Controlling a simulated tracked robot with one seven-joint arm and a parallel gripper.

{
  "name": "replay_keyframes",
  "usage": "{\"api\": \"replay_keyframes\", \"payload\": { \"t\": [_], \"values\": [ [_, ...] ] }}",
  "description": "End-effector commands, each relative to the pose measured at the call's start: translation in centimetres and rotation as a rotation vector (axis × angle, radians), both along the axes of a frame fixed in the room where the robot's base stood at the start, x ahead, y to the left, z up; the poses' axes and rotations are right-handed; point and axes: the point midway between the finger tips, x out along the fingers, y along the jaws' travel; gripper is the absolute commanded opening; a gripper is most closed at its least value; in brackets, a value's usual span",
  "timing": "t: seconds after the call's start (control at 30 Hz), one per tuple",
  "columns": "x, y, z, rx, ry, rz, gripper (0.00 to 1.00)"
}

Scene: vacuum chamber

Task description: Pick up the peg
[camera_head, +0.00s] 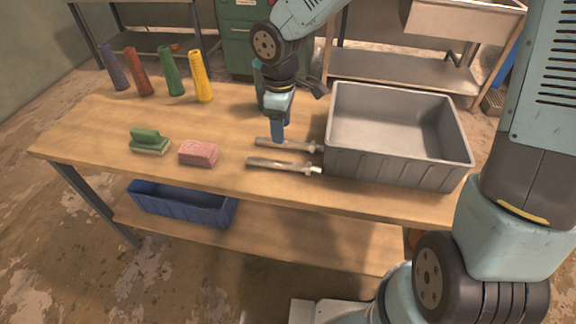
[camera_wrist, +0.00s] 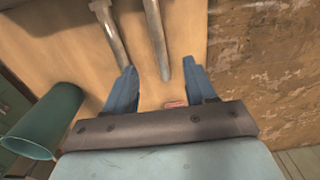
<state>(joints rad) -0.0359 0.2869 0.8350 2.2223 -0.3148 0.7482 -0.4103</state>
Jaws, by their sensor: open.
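Two slim grey metal rods lie side by side on the table, left of the grey bin. The frames do not show which is the peg. The farther rod (camera_head: 288,144) and the nearer rod (camera_head: 284,165) have narrower right ends. My gripper (camera_head: 278,138) points down above the table by the farther rod's left part. In the wrist view my gripper (camera_wrist: 160,88) has its blue fingers wide apart with nothing held. There, one rod (camera_wrist: 156,38) reaches toward the gap between the fingers, and the other rod (camera_wrist: 108,30) lies toward the left finger.
The grey bin (camera_head: 345,150) stands right of the rods. A pink sponge (camera_head: 198,152) and green brush (camera_head: 148,141) lie left. Several coloured cones, including a yellow one (camera_head: 201,78), stand behind. A green hollow piece (camera_wrist: 45,122) is near my gripper. A blue crate (camera_head: 185,207) sits below.

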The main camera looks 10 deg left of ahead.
Motion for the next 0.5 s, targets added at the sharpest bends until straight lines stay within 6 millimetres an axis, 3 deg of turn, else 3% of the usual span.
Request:
{"api": "replay_keyframes", "payload": {
  "t": [0.5],
  "values": [
    [0.0, 0.0, -7.3, -0.001, 0.004, 0.001, 0.56]
  ]
}}
